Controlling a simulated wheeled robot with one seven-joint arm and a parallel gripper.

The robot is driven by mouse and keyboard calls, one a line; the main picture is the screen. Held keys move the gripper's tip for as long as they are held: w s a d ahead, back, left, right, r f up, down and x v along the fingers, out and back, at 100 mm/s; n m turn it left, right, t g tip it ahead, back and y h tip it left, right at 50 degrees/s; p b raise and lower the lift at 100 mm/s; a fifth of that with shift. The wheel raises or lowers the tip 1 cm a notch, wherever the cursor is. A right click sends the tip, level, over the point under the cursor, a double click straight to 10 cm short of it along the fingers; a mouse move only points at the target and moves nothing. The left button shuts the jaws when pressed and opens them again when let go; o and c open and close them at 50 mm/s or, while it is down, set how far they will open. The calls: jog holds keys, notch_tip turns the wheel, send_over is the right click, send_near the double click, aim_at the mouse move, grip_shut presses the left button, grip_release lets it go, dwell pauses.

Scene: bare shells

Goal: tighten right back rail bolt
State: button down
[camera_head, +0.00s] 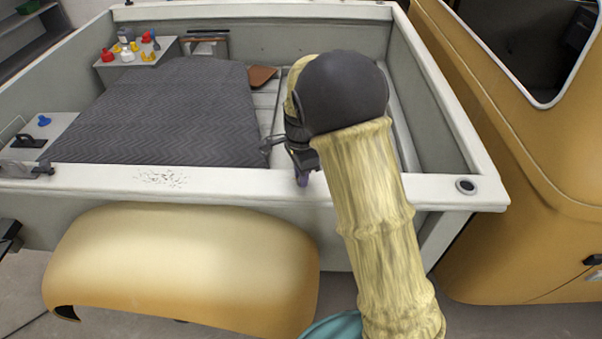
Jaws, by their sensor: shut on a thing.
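My gripper (300,165) is over the near side rail (235,184) of the truck bed, right of the rail's middle. It is shut on a small purple piece (302,179) at the rail's edge, possibly the head of a bolt. No other bolt on this rail can be made out clearly.
A dark ribbed mat (165,110) covers much of the bed. Small red, yellow and white items stand on a back shelf (140,52). A blue item (43,121) sits at left. The tan fender (185,255) bulges below the rail; the cab (520,200) stands at right.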

jog(key=c, duration=1.3)
grip_release()
jog(key=shift+r, duration=0.1)
notch_tip(320, 180, up, 17)
jog(key=b, duration=0.3)
jog(key=shift+r, duration=0.15)
jog(key=s+d+f+n+t, duration=0.1)
jog(key=s+d+f+n, duration=0.5)
jog(key=s, duration=0.3)
jog(key=s+d+f+n+t, duration=0.1)
jog(key=s+d+f+n, duration=0.6)
jog(key=s+d+f, duration=0.2)
jog(key=shift+s+d+f+t, duration=0.3)
jog(key=shift+s, duration=0.3)
